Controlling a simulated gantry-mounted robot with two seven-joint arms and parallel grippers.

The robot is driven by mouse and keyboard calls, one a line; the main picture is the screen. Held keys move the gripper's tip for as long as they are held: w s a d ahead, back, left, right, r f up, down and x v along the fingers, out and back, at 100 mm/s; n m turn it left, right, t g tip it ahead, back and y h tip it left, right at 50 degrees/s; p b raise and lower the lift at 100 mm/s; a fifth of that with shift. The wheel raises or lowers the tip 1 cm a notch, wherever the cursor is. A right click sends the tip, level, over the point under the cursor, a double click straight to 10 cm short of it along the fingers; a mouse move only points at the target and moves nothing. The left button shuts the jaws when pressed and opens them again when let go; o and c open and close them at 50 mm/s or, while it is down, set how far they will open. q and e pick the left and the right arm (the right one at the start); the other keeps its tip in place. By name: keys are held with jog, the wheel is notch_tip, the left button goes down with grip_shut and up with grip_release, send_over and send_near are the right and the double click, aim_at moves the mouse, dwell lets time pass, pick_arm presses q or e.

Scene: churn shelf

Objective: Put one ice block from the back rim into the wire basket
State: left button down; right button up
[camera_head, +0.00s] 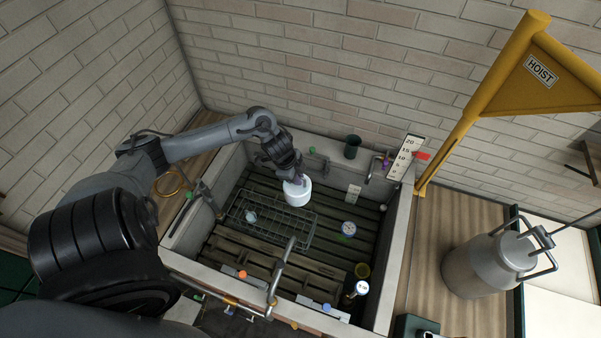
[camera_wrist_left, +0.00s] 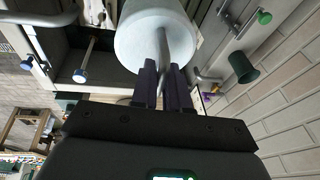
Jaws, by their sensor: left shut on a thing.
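My left gripper (camera_head: 295,181) is shut on a white, rounded block (camera_head: 297,194), which I take for the ice block. In the left wrist view the fingers (camera_wrist_left: 163,72) grip a grey stem on the pale, drum-shaped block (camera_wrist_left: 140,40). In the head view the block shows over the back right part of the wire basket (camera_head: 308,244); I cannot tell how high it hangs. The basket lies in the sunken basin, and a small pale thing (camera_head: 250,216) shows inside its left part. No other ice block is clear on the back rim (camera_head: 330,155). My right gripper is out of view.
A dark green cup (camera_head: 352,147) stands on the back rim. A tap (camera_head: 278,270) rises at the front rim. A round gauge (camera_head: 349,228) shows right of the basket. A yellow hoist (camera_head: 465,115) and a metal churn (camera_head: 482,266) are at the right.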

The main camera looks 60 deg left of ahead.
pick_arm(q)
notch_tip(320, 180, down, 11)
jog(key=shift+d+r+b, duration=0.1)
jog(key=shift+b, duration=0.35)
notch_tip(320, 180, down, 34)
jog(key=b, duration=2.9)
jog(key=shift+f, duration=0.2)
jog(key=shift+c, duration=2.4)
grip_release()
jog(key=shift+r, duration=0.15)
